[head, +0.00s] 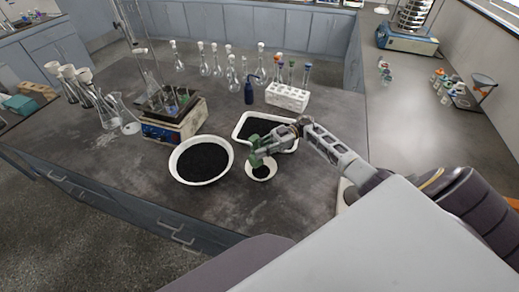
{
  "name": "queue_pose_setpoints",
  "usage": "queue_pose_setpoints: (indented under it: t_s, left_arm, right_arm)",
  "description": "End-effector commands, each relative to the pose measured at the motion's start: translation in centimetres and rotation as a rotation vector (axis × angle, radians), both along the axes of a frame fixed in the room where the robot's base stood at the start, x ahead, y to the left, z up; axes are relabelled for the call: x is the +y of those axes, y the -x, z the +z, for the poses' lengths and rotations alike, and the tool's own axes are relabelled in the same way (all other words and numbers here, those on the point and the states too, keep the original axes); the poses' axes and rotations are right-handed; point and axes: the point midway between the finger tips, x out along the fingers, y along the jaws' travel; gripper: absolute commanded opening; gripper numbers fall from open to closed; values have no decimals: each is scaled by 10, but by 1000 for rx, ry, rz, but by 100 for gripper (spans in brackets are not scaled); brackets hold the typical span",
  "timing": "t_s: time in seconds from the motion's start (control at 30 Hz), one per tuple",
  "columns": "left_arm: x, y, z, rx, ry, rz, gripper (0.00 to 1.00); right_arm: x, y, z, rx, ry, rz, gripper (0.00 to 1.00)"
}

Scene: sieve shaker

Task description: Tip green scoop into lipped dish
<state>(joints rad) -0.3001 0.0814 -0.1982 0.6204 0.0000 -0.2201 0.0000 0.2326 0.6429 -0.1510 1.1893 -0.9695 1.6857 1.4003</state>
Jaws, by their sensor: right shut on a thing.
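My right gripper (266,146) reaches in from the right and is shut on the green scoop (256,156). The scoop is just above the far edge of a small white dish (250,175), which looks like the lipped dish. Dark material shows in this dish. The scoop's inside is too small and partly hidden to read, and I cannot tell whether it touches the dish. My left gripper is not in view.
A round white bowl (179,175) of black grains stands left of the dish. A white rectangular tray (238,123) with black grains lies behind my gripper. A blue bottle (249,95), a white rack (287,96) and several flasks stand farther back. The front tabletop is clear.

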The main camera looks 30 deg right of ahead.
Motion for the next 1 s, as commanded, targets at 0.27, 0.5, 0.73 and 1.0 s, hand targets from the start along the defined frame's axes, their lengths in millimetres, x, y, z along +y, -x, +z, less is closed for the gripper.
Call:
queue_pose_setpoints:
  t_s: [0.27,0.5,0.73,1.0]
  left_arm:
    - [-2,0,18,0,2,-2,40]
    - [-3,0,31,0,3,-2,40]
    - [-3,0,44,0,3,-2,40]
    - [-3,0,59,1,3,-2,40]
  right_arm:
    - [5,1,6,-8,66,1,0]
    - [9,1,7,-15,129,0,0]
    - [14,2,8,-23,187,0,0]
    - [19,2,10,-33,270,1,0]
